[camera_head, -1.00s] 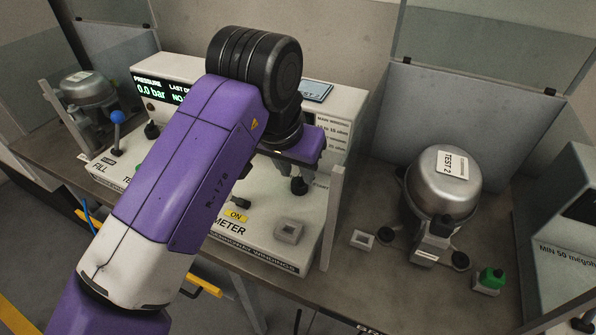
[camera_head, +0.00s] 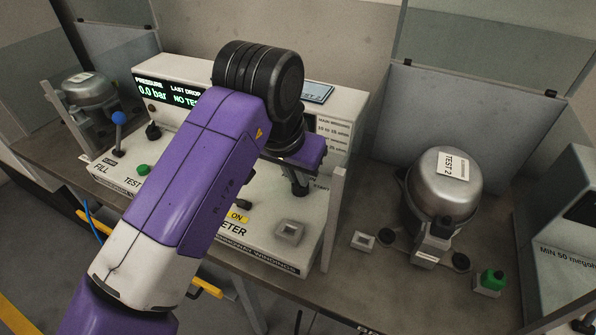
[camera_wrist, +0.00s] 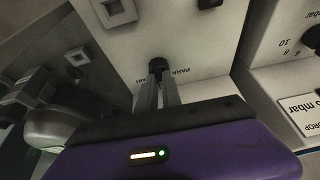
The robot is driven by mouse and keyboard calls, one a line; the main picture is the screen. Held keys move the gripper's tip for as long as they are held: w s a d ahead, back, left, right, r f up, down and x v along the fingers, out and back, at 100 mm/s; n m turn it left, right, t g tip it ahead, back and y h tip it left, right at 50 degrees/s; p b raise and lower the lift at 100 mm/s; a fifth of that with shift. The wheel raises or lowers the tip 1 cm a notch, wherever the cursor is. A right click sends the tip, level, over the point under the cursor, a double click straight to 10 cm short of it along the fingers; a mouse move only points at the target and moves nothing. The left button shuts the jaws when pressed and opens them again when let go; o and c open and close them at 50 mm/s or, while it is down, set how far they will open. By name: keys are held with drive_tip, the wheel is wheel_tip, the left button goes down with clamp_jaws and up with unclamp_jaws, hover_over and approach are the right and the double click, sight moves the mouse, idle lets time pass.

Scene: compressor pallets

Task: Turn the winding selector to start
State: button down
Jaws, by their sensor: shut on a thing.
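The winding selector, a small black knob (camera_wrist: 158,65), shows in the wrist view on the pale panel, beside small print that is upside down and hard to read. My gripper (camera_wrist: 160,80) has its two grey fingers closed around the knob. In the head view my gripper (camera_head: 300,190) points down onto the right part of the white test console (camera_head: 268,253). The knob itself is hidden there by the fingers and the purple hand. I cannot read which position the selector points at.
A grey square socket (camera_head: 289,232) and a yellow ON label (camera_head: 237,216) lie in front of my gripper. A thin upright post (camera_head: 334,215) stands close on the right. A compressor marked TEST 2 (camera_head: 440,195) and a green-topped block (camera_head: 490,281) stand farther right.

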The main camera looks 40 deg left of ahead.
drive_tip(key=shift+r, duration=0.1)
drive_tip(key=shift+r+m+h+p, duration=0.1)
drive_tip(key=shift+m+h+p, duration=0.2)
drive_tip(key=shift+m+p, duration=0.65)
drive_tip(key=m+h+p, duration=0.1)
drive_tip(key=m+p, duration=0.1)
drive_tip(key=shift+a+p, duration=0.1)
drive_tip(key=shift+p, duration=0.25)
drive_tip(key=m, duration=0.1)
drive_tip(key=m+h+p, duration=0.1)
drive_tip(key=m, duration=0.1)
drive_tip(key=shift+a+f, duration=0.15)
drive_tip(key=shift+f, duration=0.05)
drive_tip(key=shift+w+a+m+g+h+p, duration=0.15)
drive_tip(key=shift+m+g+h+p, duration=0.3)
drive_tip(key=shift+m, duration=1.2)
drive_tip(key=c, duration=1.5)
unclamp_jaws()
